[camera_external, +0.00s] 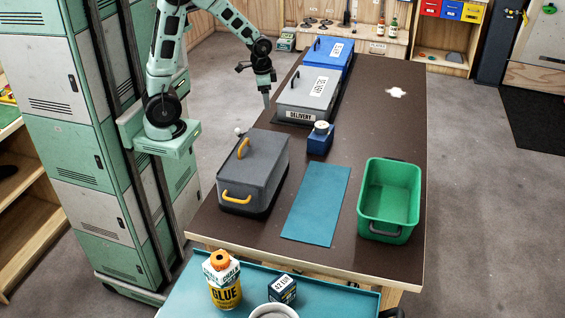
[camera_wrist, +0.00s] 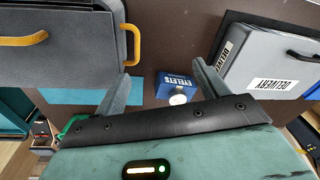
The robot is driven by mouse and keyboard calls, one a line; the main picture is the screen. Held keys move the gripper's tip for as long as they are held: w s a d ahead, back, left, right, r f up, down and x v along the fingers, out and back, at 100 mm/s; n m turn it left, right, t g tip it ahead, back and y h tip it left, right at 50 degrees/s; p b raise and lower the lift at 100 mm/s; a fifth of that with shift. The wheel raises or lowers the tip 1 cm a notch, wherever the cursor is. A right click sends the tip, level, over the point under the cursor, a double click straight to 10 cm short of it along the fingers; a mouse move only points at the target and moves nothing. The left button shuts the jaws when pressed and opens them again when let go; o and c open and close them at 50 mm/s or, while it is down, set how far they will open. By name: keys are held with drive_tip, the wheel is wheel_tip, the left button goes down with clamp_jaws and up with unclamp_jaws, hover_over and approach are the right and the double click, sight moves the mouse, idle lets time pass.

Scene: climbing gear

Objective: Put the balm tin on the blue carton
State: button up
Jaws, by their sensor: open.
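The blue carton (camera_external: 319,146) stands on the brown table, right of the grey box with yellow handles. The balm tin (camera_external: 322,127), small, round and pale, rests on top of it. In the wrist view the blue carton (camera_wrist: 172,80) shows the word EYELETS, and the tin (camera_wrist: 178,99) is a white disc by its near edge. My gripper (camera_external: 266,103) is above the table's left edge, behind and left of the carton, apart from it. In the wrist view its two fingers are spread with nothing held; the carton and tin appear beyond the gap.
A grey lidded box (camera_external: 253,172) stands close left of the carton, a grey delivery case (camera_external: 308,92) behind it, and a blue case (camera_external: 329,52) farther back. A teal mat (camera_external: 316,205) and a green bin (camera_external: 389,197) are in front. The right of the table is mostly clear.

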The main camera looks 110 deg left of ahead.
drive_tip(key=s+d+n, duration=0.3)
drive_tip(key=s+d, duration=0.4)
drive_tip(key=s, duration=0.3)
drive_tip(key=shift+s+r+n+g+h, duration=0.2)
drive_tip(key=shift+r+n+g+h, duration=0.1)
drive_tip(key=shift+g, duration=0.1)
drive_tip(key=shift+d, duration=0.1)
